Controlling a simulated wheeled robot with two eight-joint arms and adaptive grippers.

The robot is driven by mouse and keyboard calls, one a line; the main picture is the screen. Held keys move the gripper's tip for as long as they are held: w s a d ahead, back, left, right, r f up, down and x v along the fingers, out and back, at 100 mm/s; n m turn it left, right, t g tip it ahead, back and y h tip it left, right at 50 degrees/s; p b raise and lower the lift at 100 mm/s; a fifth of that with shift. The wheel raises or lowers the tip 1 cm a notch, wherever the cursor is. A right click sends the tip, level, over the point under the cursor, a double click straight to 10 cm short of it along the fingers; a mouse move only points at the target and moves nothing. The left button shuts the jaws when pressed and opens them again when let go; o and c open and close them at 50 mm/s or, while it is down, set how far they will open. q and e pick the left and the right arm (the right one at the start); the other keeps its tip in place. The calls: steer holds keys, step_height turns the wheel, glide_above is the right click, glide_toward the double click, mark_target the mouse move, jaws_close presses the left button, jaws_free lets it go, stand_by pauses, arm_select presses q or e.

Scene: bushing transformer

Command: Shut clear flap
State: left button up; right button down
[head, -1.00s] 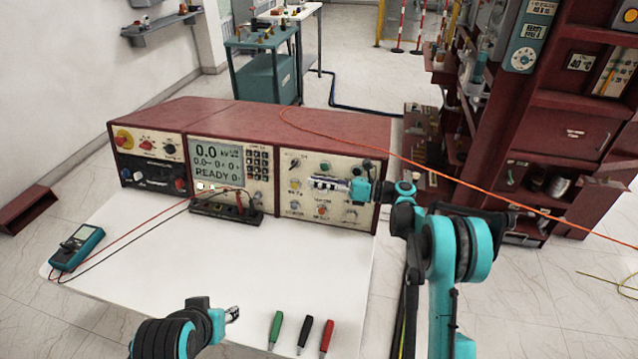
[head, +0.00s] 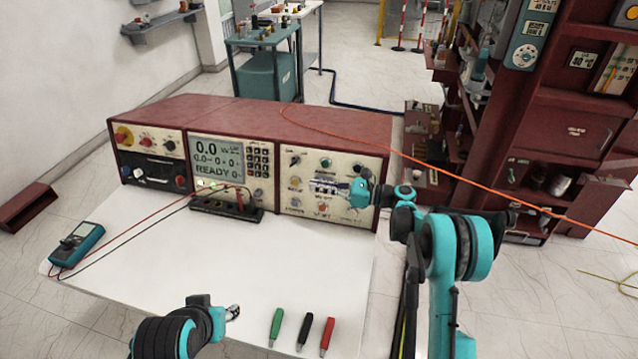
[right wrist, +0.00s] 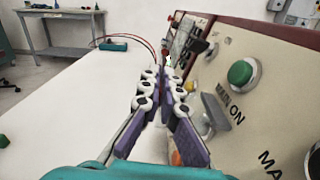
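My right gripper (head: 318,186) is in front of the right panel of the red console (head: 331,182), its fingers pointing left along the panel. In the right wrist view its purple fingers with white rollers (right wrist: 161,82) have a narrow gap, with nothing seen between them. A greyish, plate-like piece (right wrist: 213,110) stands out from the panel just right of the fingers, below the green button (right wrist: 240,72). It may be the clear flap; I cannot tell its angle. My left gripper (head: 233,312) is low over the white table, far from the panel; its fingers are too small to judge.
A black terminal strip (head: 226,208) with red and black leads lies in front of the console. A teal meter (head: 77,246) is at the table's left. Green, black and red probes (head: 303,332) lie at the front. The middle of the white table (head: 180,265) is clear.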

steer(key=shift+s+f+n, duration=0.1)
steer(key=shift+f+n, duration=0.3)
steer(key=shift+n, duration=0.4)
steer(key=shift+s+f+n, duration=0.1)
steer(key=shift+f+n, duration=0.3)
steer(key=shift+n, duration=0.4)
steer(key=c, duration=1.8)
jaws_free()
steer(key=shift+o, duration=0.2)
steer(key=v, duration=1.2)
